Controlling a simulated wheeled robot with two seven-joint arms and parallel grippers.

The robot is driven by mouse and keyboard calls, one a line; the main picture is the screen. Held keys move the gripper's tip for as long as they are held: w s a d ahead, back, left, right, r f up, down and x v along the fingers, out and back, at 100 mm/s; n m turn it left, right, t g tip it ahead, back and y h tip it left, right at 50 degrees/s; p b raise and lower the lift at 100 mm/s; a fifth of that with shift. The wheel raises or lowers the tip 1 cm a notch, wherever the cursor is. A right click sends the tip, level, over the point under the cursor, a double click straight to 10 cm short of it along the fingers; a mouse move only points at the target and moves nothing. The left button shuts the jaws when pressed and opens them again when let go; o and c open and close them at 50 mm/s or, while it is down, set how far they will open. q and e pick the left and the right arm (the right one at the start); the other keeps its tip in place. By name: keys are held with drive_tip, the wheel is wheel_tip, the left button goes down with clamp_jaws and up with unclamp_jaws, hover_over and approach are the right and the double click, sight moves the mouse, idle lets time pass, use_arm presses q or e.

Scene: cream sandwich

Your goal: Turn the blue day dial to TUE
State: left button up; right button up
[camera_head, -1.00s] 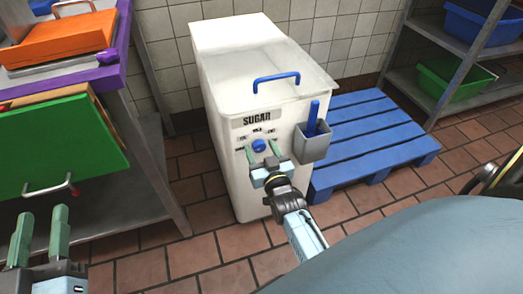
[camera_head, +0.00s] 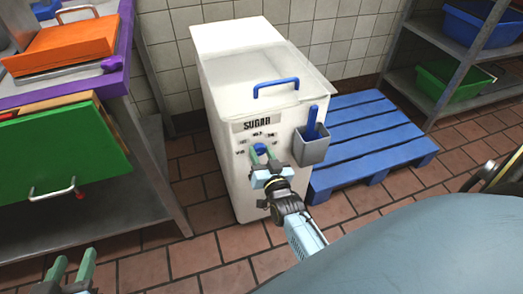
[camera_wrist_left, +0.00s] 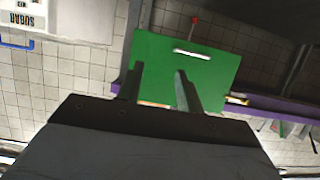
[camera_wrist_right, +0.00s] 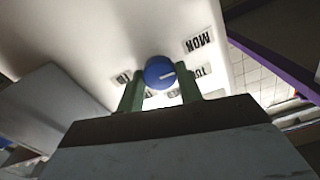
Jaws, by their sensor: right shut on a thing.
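The blue day dial (camera_head: 260,149) is on the front of the white sugar bin (camera_head: 222,130), below the SUGAR label, with small day labels around it. My right gripper (camera_head: 264,156) is shut on the dial, one green finger on each side. My left gripper (camera_head: 73,266) is at the lower left, apart from the bin, with its fingers spread and empty; it also shows in the left wrist view (camera_wrist_left: 158,85).
A grey holder with a blue scoop (camera_head: 310,148) hangs on the bin's right side, close to my right gripper. A blue pallet (camera_head: 365,140) lies right of the bin. A counter with a green drawer front (camera_head: 60,155) stands left.

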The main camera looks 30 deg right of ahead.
drive_tip(key=m+p, duration=0.2)
drive_tip(key=m, duration=0.3)
use_arm(q)
drive_tip(key=s+a+f+g+y, duration=0.2)
drive_tip(key=s+a+f+g, duration=0.2)
drive_tip(key=s+f+g, duration=0.4)
drive_tip(key=shift+s+a+n+p, duration=0.3)
drive_tip(key=shift+s+a+p, duration=0.05)
drive_tip(key=shift+s, duration=0.7)
use_arm(e)
drive_tip(key=shift+m, duration=1.1)
use_arm(q)
drive_tip(key=shift+f, duration=0.1)
use_arm(e)
drive_tip(key=o, duration=1)
drive_tip(key=shift+s, duration=0.3)
drive_tip(key=p+v, duration=0.1)
drive_tip(key=v, duration=0.1)
drive_tip(key=shift+s, duration=0.3)
use_arm(q)
drive_tip(key=a+f+g+y+p, duration=0.1)
drive_tip(key=a+f+g+p, duration=0.1)
drive_tip(key=f, duration=0.6)
drive_tip(key=shift+s+a+f+p, duration=0.25)
drive_tip(key=shift+s+a+p, duration=0.15)
drive_tip(key=shift+a, duration=0.1)
use_arm(e)
approach(261, 152)
drive_tip(key=shift+v, duration=2.2)
